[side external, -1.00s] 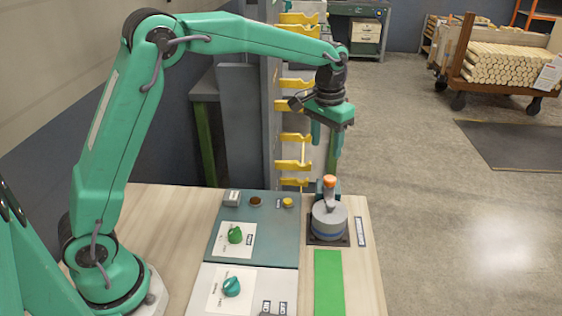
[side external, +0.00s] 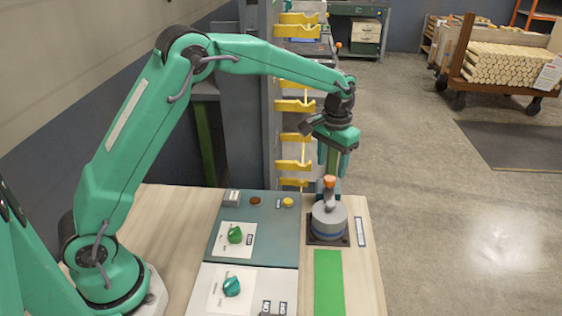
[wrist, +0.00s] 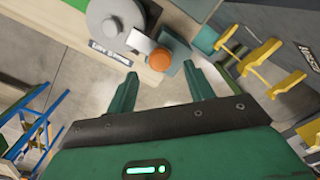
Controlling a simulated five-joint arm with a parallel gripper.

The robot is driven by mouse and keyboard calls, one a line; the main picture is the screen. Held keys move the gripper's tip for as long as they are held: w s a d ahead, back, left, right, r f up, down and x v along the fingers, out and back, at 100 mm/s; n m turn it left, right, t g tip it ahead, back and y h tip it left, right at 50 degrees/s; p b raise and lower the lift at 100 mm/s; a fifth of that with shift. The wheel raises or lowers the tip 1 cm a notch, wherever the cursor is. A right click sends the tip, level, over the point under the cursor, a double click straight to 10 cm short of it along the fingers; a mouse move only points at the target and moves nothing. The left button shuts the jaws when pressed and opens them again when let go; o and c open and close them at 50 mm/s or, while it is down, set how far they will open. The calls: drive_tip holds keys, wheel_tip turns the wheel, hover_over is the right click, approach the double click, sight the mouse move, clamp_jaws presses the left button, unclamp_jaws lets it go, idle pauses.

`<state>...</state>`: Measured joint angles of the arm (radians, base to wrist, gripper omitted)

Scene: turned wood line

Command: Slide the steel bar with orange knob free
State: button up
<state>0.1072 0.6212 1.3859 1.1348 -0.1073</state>
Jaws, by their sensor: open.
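I see no clear contact with the knob.
A teal block (wrist: 177,48) stands right beside the knob. The housing sits on a dark square plate (side external: 313,240) near the table's right edge. A panel with green dials (side external: 280,235) lies to the left. Yellow brackets (side external: 295,165) rise behind the table.

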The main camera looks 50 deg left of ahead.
sight(330, 178)
drive_tip(key=shift+f, duration=2)
